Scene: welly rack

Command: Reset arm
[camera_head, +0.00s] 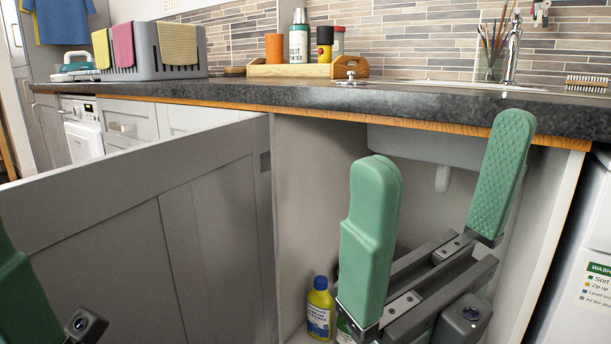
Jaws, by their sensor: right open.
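My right gripper (440,195) is open and empty, its two green fingers pointing up and spread apart. Part of my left gripper (22,295) shows at the lower left edge, in front of the open grey door. One green finger and a dark piece of it are in view, so its opening cannot be told.
The grey cabinet door (130,220) stands open on the left. A yellow bottle (320,308) stands inside the cabinet (305,190). The worktop (260,93) holds a grey basket (150,72), a wooden caddy (290,71) and a glass of brushes (489,68). A white appliance (575,250) is at right.

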